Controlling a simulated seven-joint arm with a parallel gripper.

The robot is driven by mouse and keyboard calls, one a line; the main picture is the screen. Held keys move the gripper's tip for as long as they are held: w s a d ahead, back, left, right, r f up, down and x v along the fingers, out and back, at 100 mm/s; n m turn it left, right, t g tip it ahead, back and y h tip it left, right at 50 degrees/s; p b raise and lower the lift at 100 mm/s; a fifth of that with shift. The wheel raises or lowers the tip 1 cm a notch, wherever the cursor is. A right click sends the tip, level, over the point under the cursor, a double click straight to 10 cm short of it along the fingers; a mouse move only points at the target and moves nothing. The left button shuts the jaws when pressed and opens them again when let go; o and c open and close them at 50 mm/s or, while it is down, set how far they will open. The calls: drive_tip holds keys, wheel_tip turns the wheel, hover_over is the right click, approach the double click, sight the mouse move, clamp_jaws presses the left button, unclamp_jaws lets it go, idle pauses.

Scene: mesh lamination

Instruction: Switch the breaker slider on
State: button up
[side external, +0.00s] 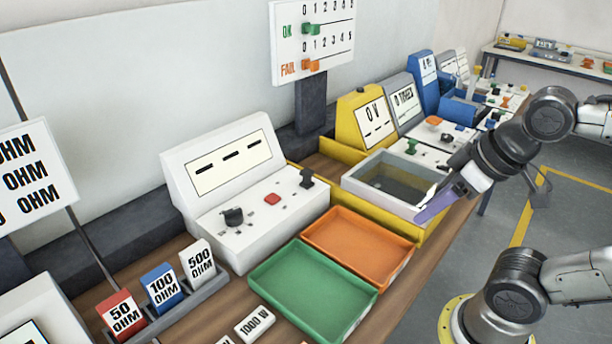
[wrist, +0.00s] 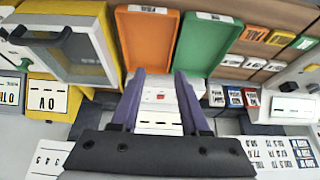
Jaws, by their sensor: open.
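A white console (side external: 232,165) with a dashed display stands on the bench. It carries a black knob (side external: 233,216), a red button (side external: 272,199) and an upright black lever (side external: 307,178) at its right end. The lever looks like the breaker slider, but I cannot read a label or tell its position. My gripper (side external: 428,205) is open and empty, with purple fingers, near the grey-lidded yellow box, well right of the console. In the wrist view my gripper (wrist: 159,74) has its fingers apart, with the console (wrist: 158,118) showing between them; the lever is not clear there.
An orange tray (side external: 360,243) and a green tray (side external: 312,290) lie in front of the console. A yellow box with a grey frame (side external: 350,178) stands right of it. Resistor blocks (side external: 163,286) stand at the left. A counter board (side external: 312,38) rises behind.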

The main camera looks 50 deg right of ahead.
drive_tip(key=shift+w, duration=0.15)
drive_tip(key=shift+c, duration=1.1)
drive_tip(key=w+a+m, duration=0.1)
drive_tip(key=w+a+r+m+t+y, duration=0.1)
drive_tip(key=w, duration=0.1)
drive_tip(key=w+a+r+t+y, duration=0.1)
drive_tip(key=shift+w+a+r+m, duration=0.15)
drive_tip(key=shift+a+r+m, duration=0.1)
drive_tip(key=shift+m, duration=0.15)
clamp_jaws()
drive_tip(key=w+m+t, duration=0.2)
drive_tip(key=w+m, duration=0.4)
drive_tip(key=w, duration=0.2)
drive_tip(key=w+d+f+m+h, duration=0.1)
drive_tip(key=w+d+f+m, duration=0.1)
drive_tip(key=d+f+m, duration=0.1)
drive_tip(key=w+d+f+m+h, duration=0.1)
drive_tip(key=w+d+f+m, duration=0.2)
drive_tip(key=d+m, duration=0.3)
drive_tip(key=shift+w+d+f, duration=0.15)
drive_tip(key=shift+d+f, duration=0.05)
drive_tip(key=shift+d, duration=0.9)
